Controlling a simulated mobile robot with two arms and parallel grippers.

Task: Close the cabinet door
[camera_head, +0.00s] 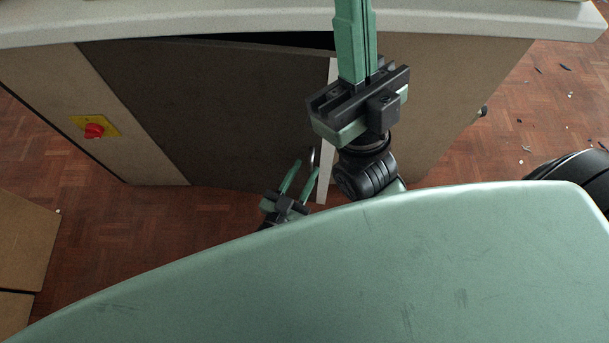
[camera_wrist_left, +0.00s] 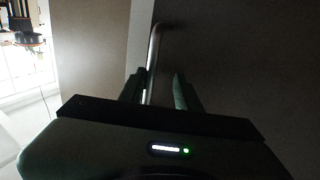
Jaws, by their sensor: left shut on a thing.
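The cabinet door (camera_head: 215,110) is a dark brown panel under the pale worktop. It stands ajar: a dark gap shows along its top, and its pale free edge (camera_head: 325,140) faces right. A metal bar handle (camera_head: 312,158) is on the door near that edge; it also shows in the left wrist view (camera_wrist_left: 153,55). My left gripper (camera_head: 294,180) is at the handle, low in front of the door. In the left wrist view the handle runs between its fingers (camera_wrist_left: 158,92). My right gripper (camera_head: 354,25) points up past the worktop edge, its fingers together with nothing visible between them.
The worktop (camera_head: 200,22) overhangs the cabinet. A red knob on a yellow plate (camera_head: 94,130) is on the cabinet's left front. Cardboard-coloured boxes (camera_head: 25,240) stand at lower left. Small scraps lie on the wooden floor (camera_head: 550,100) at right.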

